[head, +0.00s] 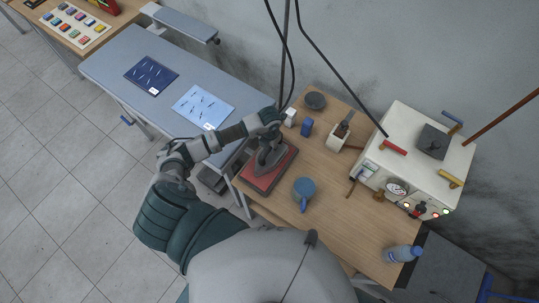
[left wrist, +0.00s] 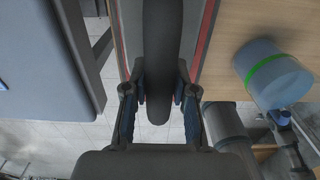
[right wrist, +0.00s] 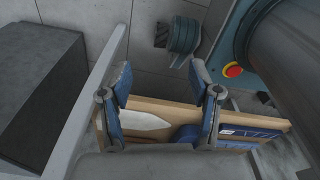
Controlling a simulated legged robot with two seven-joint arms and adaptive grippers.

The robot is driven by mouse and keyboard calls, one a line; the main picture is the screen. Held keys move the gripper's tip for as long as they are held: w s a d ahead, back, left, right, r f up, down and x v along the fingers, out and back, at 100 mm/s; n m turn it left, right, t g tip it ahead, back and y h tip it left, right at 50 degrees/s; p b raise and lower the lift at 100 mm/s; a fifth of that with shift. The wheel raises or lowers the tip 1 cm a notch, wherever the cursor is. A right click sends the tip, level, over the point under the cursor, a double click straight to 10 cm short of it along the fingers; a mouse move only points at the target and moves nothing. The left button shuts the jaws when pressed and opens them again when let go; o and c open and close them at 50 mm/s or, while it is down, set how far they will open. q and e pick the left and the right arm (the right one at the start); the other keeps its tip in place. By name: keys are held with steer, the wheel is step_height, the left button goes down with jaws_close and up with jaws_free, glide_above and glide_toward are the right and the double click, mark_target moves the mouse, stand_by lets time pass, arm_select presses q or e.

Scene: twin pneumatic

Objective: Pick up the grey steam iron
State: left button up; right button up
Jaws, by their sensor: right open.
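The grey steam iron (head: 266,157) is on a red-edged pad on the wooden table, and I cannot tell whether it touches the pad. My left gripper (head: 270,127) is over it and partly hides it. In the left wrist view the iron's dark handle (left wrist: 161,50) runs between the two fingertips of my left gripper (left wrist: 160,88). The fingers are drawn in close on both sides of the handle, shut on it. My right gripper (right wrist: 160,80) is open and empty in the right wrist view, away from the iron.
The red-edged pad (head: 261,185) lies near the table's left edge. A blue mug (head: 304,188) stands right of it; a blue box (head: 307,127) and a dark bowl (head: 316,100) stand behind. A white machine (head: 425,150) with gauges fills the right. The ironing-like blue-grey table (head: 130,60) is left.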

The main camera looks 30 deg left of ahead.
arm_select(q)
steer(key=shift+d, duration=0.2)
jaws_close()
steer(key=shift+w+d+r, duration=0.15)
steer(key=shift+d, duration=0.05)
steer(key=shift+r, duration=0.25)
steer(key=r+b, duration=0.2)
steer(key=r, duration=0.7)
steer(key=shift+a, duration=0.2)
steer(key=shift+d+r, duration=0.1)
steer(key=shift+r, duration=0.2)
arm_select(e)
steer(key=shift+w+d+f, duration=0.1)
steer(key=shift+d+f, duration=0.2)
steer(key=shift+f, duration=0.2)
steer(key=shift+w+d+f, duration=0.1)
steer(key=shift+d+f, duration=0.15)
steer(key=shift+f, duration=0.25)
steer(key=shift+d, duration=0.1)
